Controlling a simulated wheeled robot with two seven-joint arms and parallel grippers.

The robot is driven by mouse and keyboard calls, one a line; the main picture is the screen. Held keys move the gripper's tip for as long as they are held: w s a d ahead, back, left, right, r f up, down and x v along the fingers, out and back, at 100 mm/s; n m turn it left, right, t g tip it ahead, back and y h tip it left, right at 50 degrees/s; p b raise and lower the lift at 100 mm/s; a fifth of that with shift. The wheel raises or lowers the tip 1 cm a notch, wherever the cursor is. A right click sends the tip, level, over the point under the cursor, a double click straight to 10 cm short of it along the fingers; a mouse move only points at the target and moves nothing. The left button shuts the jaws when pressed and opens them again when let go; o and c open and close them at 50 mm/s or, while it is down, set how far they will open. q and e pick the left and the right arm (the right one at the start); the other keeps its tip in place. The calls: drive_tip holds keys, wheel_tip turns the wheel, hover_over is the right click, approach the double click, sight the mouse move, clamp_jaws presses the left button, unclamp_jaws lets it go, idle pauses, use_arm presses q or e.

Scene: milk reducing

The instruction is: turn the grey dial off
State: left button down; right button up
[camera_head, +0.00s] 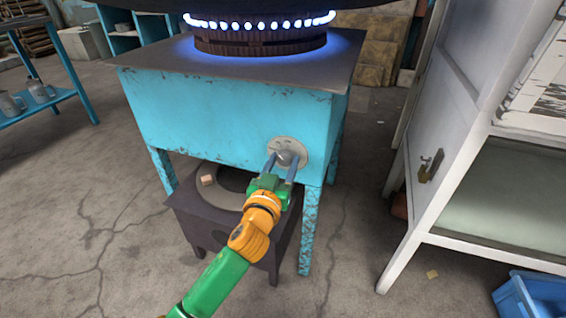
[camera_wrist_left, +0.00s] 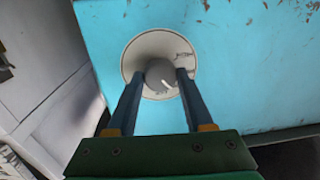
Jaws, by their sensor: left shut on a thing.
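The grey dial (camera_head: 287,157) is on a round plate on the front of the blue stove (camera_head: 220,120), toward its right side. The burner (camera_head: 260,30) on top shows a ring of blue flame. My left gripper (camera_head: 282,160) is at the dial, with one finger on either side, shut on it. In the left wrist view the dial (camera_wrist_left: 160,77) sits between the two fingertips (camera_wrist_left: 160,75), and a white mark on it points to the lower right. My right gripper is not in view.
A low dark stand (camera_head: 205,212) with a small block (camera_head: 208,180) on it is under the stove. A white cabinet (camera_head: 440,120) stands at the right, near a blue crate (camera_head: 530,295). A blue table (camera_head: 40,105) is at the left. The floor in front is clear.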

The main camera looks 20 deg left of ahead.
use_arm(q)
drive_tip(key=shift+m, duration=0.3)
drive_tip(key=m+p, duration=0.1)
drive_tip(key=m, duration=0.2)
drive_tip(key=shift+p, duration=0.3)
drive_tip(key=shift+m+t+p, duration=0.3)
drive_tip(key=shift+m+p, duration=0.2)
drive_tip(key=shift+m, duration=1.6)
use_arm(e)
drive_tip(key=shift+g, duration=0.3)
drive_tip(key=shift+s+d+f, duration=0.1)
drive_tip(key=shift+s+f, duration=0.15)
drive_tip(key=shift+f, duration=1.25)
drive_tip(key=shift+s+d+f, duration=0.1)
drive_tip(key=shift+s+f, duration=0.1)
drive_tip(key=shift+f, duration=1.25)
use_arm(q)
drive_tip(key=shift+c, duration=1.4)
unclamp_jaws()
